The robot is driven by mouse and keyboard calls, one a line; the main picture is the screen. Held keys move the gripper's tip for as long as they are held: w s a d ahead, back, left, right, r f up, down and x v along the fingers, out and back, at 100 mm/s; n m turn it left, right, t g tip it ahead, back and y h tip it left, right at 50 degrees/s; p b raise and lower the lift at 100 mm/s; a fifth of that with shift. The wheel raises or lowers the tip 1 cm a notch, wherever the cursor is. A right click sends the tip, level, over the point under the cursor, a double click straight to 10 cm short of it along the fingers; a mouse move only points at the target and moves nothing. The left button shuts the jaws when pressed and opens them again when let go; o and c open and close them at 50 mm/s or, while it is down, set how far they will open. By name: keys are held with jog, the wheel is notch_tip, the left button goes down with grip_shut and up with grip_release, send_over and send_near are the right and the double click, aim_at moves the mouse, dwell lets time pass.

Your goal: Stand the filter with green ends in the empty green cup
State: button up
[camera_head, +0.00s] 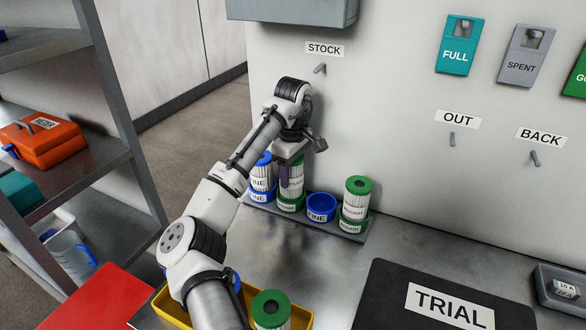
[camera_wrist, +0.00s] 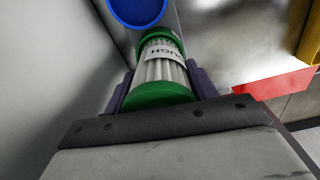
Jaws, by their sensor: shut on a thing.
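A white pleated filter with green ends (camera_head: 297,178) is upright between the fingers of my gripper (camera_head: 287,172). In the wrist view the filter (camera_wrist: 160,72) shows its near green end and part of a "ROUGH" label, with a finger on each side. Its lower end is at a green cup (camera_head: 291,204), second from left in the rack; it looks in or right over the cup, and I cannot tell if it is seated. Another green-ended filter (camera_head: 356,198) stands in the green cup (camera_head: 353,225) at the right end.
A blue-ended filter (camera_head: 262,172) stands in the blue cup at the left. An empty blue cup (camera_head: 321,206) is right of my gripper. A yellow tray (camera_head: 300,317) in front holds another green-topped filter (camera_head: 270,308). A black TRIAL mat (camera_head: 390,285) lies right. The wall is close behind.

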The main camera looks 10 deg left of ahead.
jog(key=shift+s+d+f, duration=0.1)
jog(key=shift+s+f, duration=0.05)
jog(key=shift+f, duration=0.5)
jog(key=shift+s+f, duration=0.1)
jog(key=shift+f, duration=0.5)
jog(key=shift+r, duration=0.2)
jog(key=r+p, duration=0.1)
jog(key=p, duration=0.1)
jog(key=r+p, duration=0.1)
jog(key=p, duration=0.1)
jog(key=shift+w+a+r, duration=0.2)
jog(key=shift+w+r, duration=0.2)
jog(key=shift+r+p, duration=0.9)
jog(key=shift+p, duration=0.25)
jog(key=shift+f, duration=0.3)
jog(key=shift+f, duration=1.5)
jog(key=shift+f, duration=0.3)
